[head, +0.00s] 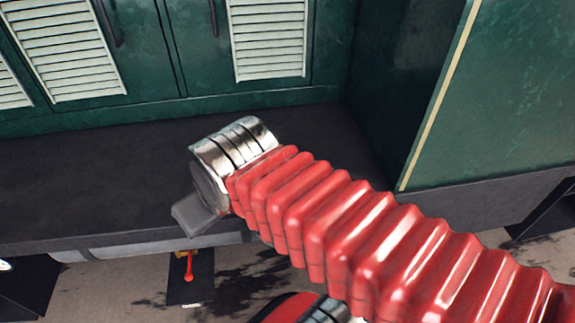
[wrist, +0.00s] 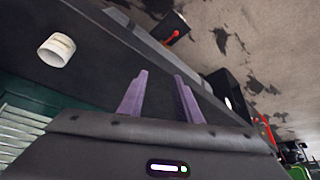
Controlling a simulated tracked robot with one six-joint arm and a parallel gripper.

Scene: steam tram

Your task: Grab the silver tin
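A small pale, whitish cylinder (wrist: 56,50) lies or stands on the dark bench top in the upper left of the wrist view. It may be the silver tin, but its colour looks more white than silver. I do not see it in the head view. My gripper (wrist: 162,76) shows two purple fingers that are spread apart with nothing between them. The cylinder is to the left of the fingers and apart from them. In the head view, the end of my gripper (head: 197,213) is over the bench's front edge, and its fingers are hard to make out.
The dark bench top (head: 80,180) is bare in the head view. Green cabinet doors with pale louvres (head: 268,40) stand behind it, and a green panel (head: 500,100) rises at the right. A red lever (head: 188,268) is below the bench edge, above the stained floor.

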